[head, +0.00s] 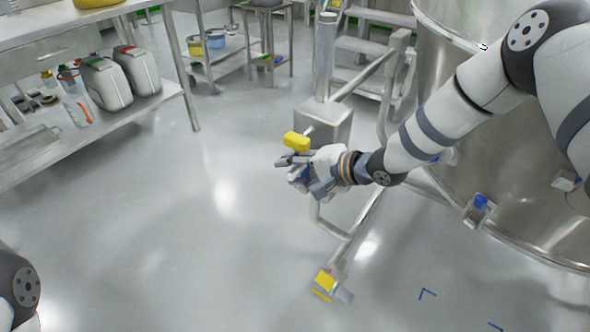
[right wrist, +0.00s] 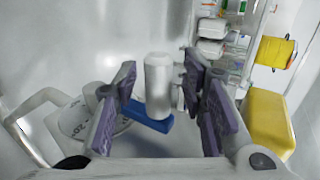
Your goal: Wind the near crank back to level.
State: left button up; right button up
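In the right wrist view, a grey-white cylindrical knob (right wrist: 158,85) stands between the fingers of my right gripper (right wrist: 160,104). The fingers are open, with gaps on both sides of the knob. A blue bar (right wrist: 150,119) lies at the knob's lower end; it looks like the crank arm. A pale dial (right wrist: 73,120) with degree markings, one reading about -20, is partly hidden behind the left finger. In the head view, my right gripper (head: 300,174) hides the crank, below a yellow block (head: 297,141). My left gripper is out of view.
A metal post (head: 324,60) with a box (head: 323,122) stands behind my right gripper. A large steel vessel (head: 450,100) is at the right. A bench shelf (head: 130,110) with white canisters (head: 105,84) is at the left. The floor between is clear.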

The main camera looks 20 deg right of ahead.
jog(key=v, duration=1.2)
jog(key=s+a+f+n+g+h+p, duration=0.1)
jog(key=s+a+f+n+g+p, duration=0.15)
jog(key=s+f, duration=0.5)
jog(key=s+a+f+n+g+h+p, duration=0.1)
jog(key=s+f+g+h+p, duration=0.2)
jog(key=s, duration=0.7)
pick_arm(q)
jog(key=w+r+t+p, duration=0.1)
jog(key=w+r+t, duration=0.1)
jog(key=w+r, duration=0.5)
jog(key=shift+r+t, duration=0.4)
pick_arm(e)
jog(key=s+d+f+n+g+h, duration=0.1)
jog(key=s+n+g, duration=0.2)
jog(key=s, duration=1)
jog(key=s+d+f+n+g+h, duration=0.2)
jog(key=s+n+g, duration=0.1)
jog(key=s, duration=1)
jog(key=shift+s+d, duration=0.25)
